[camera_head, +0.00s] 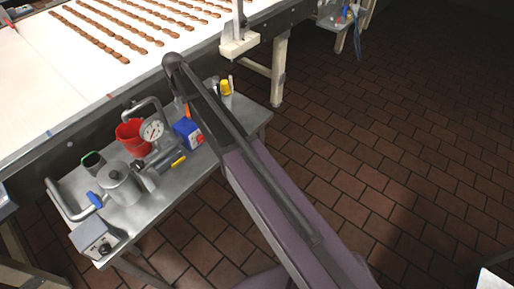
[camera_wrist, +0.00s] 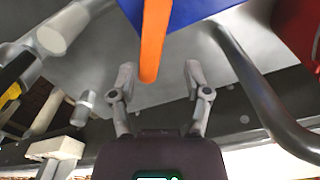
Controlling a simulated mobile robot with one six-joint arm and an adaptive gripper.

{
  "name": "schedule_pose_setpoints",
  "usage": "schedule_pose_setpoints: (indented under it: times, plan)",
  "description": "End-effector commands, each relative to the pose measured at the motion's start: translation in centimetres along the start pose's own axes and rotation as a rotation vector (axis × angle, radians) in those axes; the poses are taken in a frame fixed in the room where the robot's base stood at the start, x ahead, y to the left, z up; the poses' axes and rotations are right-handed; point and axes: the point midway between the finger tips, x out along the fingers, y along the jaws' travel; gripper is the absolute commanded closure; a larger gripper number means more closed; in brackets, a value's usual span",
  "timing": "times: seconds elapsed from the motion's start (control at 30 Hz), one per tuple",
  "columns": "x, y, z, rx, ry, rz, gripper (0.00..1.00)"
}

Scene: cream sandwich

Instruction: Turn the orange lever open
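The orange lever (camera_wrist: 154,38) hangs down from the top of the wrist view, beside a blue box (camera_wrist: 192,12). Its free end lies between the two fingertips of my gripper (camera_wrist: 160,72) in the picture, nearer the left one, with space on both sides. My gripper is open and holds nothing. In the camera_head view a small part of the orange lever (camera_head: 187,111) shows above the blue box (camera_head: 183,129), next to my arm. My arm hides most of the gripper there.
A metal side table (camera_head: 137,218) holds a red bucket (camera_head: 131,139), a round gauge (camera_head: 152,130), a metal pot (camera_head: 119,183) and a yellow-capped bottle (camera_head: 225,88). A curved metal pipe (camera_wrist: 258,88) runs right of my gripper. The conveyor (camera_head: 40,85) lies behind.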

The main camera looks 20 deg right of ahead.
Motion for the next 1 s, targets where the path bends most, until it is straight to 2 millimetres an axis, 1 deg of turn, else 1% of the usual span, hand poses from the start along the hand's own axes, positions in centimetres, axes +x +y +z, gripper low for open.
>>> schedule_pose_setpoints:
  times: [0.57, 0.6, 1.0]
  plan:
    - [-0.1, -2.0, 0.5, -0.408, 0.000, -0.001, 0.40]
    - [-0.9, -2.0, 0.4, -0.401, 0.000, -0.001, 0.40]
    - [-4.3, -1.9, 0.4, -0.397, 0.000, 0.000, 0.40]
